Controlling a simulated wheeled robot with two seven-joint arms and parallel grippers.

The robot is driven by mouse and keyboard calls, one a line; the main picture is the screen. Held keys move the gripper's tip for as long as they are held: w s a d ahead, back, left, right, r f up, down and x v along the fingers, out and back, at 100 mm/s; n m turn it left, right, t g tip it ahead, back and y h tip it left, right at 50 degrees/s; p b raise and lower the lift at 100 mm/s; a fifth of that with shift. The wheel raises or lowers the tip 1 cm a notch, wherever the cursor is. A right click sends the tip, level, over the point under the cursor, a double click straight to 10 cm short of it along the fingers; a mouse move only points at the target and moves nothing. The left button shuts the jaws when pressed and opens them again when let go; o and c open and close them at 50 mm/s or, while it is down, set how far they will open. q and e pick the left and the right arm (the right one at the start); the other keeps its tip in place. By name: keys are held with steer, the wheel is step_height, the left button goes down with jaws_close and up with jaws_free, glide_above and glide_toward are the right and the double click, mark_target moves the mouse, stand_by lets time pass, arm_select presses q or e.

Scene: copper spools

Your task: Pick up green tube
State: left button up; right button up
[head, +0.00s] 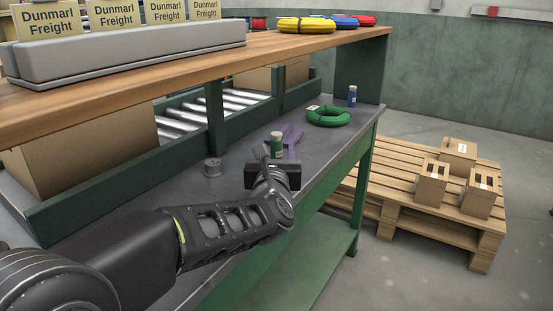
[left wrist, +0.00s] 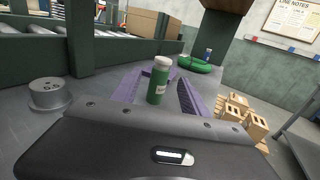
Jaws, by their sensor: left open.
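The green tube (head: 277,148) has a white cap and stands upright on the grey bench top. It also shows in the left wrist view (left wrist: 158,88), between two purple fingers. My left gripper (head: 285,137) is open, its purple fingers spread on either side of the tube. I see a gap between the tube and the right finger; contact with the left finger I cannot tell. The lower part of the tube is partly hidden by the gripper body in the head view. My right gripper is not in view.
A green coil (head: 328,116) and a blue bottle (head: 352,96) stand farther along the bench. A roller conveyor with cardboard boxes (head: 85,150) runs behind. A wooden shelf (head: 200,66) hangs above.

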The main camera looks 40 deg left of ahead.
mark_target(277, 140)
arm_select(q)
steer(key=shift+x, duration=0.85)
steer(key=shift+f, duration=0.2)
steer(key=x, duration=0.6)
steer(key=shift+c, duration=0.4)
jaws_close()
